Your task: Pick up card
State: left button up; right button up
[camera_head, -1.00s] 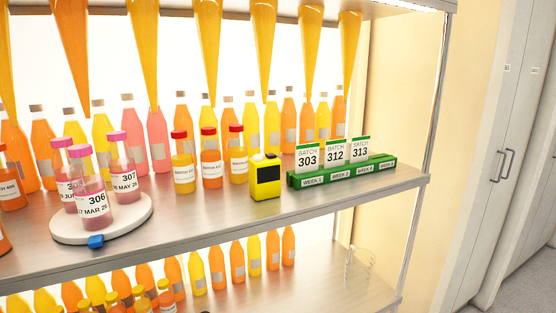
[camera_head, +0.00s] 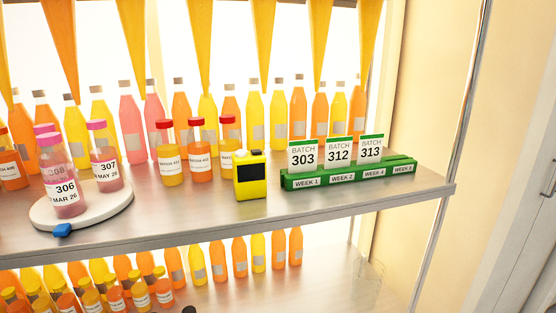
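Three white cards with green top edges stand upright in a green holder (camera_head: 292,183) on the right part of the upper shelf. They are the batch 303 card (camera_head: 303,158), the batch 312 card (camera_head: 339,153) and the batch 313 card (camera_head: 371,150), from left to right. The holder's front carries white labels reading WEEK 1, WEEK 2, WEEK 4 and another week label at the right end. Neither of my grippers is in the head view.
A yellow device (camera_head: 251,178) with a dark screen stands just left of the holder. Red-capped jars (camera_head: 199,155) stand left of it. A white round turntable (camera_head: 112,208) with a blue tab (camera_head: 62,230) carries pink-capped sample bottles. Juice bottles (camera_head: 277,115) line the back. The shelf (camera_head: 210,222) is clear in front.

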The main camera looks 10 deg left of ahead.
aim_at(303, 155)
jog(key=i+l+u, duration=0.15)
jog(key=l+u, duration=0.35)
jog(key=l, duration=0.15)
jog(key=i+l+u, duration=0.1)
jog(key=l+u, duration=0.4)
jog(key=l, duration=0.15)
